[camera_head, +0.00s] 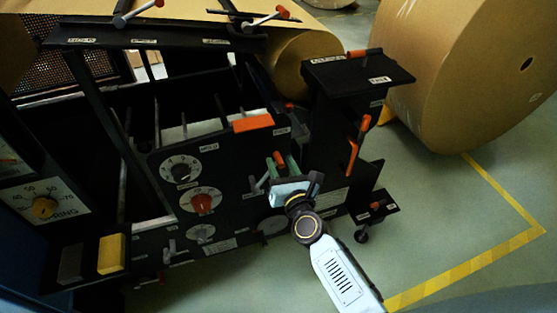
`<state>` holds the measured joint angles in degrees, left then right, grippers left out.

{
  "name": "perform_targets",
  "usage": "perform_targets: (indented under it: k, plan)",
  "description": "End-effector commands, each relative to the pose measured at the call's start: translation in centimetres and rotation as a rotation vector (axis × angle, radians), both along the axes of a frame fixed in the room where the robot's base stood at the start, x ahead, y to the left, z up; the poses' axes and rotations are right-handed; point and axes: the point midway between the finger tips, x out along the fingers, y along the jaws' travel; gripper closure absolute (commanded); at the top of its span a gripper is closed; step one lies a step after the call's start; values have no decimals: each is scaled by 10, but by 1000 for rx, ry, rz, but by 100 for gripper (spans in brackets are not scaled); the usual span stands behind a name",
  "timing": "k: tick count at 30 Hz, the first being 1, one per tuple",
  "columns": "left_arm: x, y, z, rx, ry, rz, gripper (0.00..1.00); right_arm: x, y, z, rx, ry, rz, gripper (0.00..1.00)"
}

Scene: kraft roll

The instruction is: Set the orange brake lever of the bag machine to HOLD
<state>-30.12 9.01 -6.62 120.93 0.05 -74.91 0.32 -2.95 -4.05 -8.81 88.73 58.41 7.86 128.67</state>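The black bag machine (235,165) fills the left and middle of the head view. My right gripper (281,161) is at its front panel, with its arm coming in from the bottom right. A small orange lever tip (279,157) shows between or just behind its greenish fingers. I cannot tell whether the fingers touch it or grip it. The gripper body hides the lower part of this lever. A small label that looks like HOLD (210,147) sits up and left of the gripper; another label (280,131) above it is hard to read. My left gripper is not in view.
Other orange-tipped levers stand on the right post (352,157) and on top (280,12). A large kraft roll (470,75) stands right. Floor inside the yellow line (465,262) is clear.

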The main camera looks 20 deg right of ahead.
Motion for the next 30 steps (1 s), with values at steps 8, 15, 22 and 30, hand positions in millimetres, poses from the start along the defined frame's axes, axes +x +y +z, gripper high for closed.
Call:
perform_targets:
  k: [8,15,22,30]
  plan:
    - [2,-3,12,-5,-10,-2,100,23,1,-1,-1,1,1,61]
    - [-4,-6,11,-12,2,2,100,24,1,-1,-1,1,1,61]
    - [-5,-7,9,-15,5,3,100,24,1,-1,-1,1,1,87]
    - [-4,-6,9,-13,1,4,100,24,1,-1,-2,1,0,100]
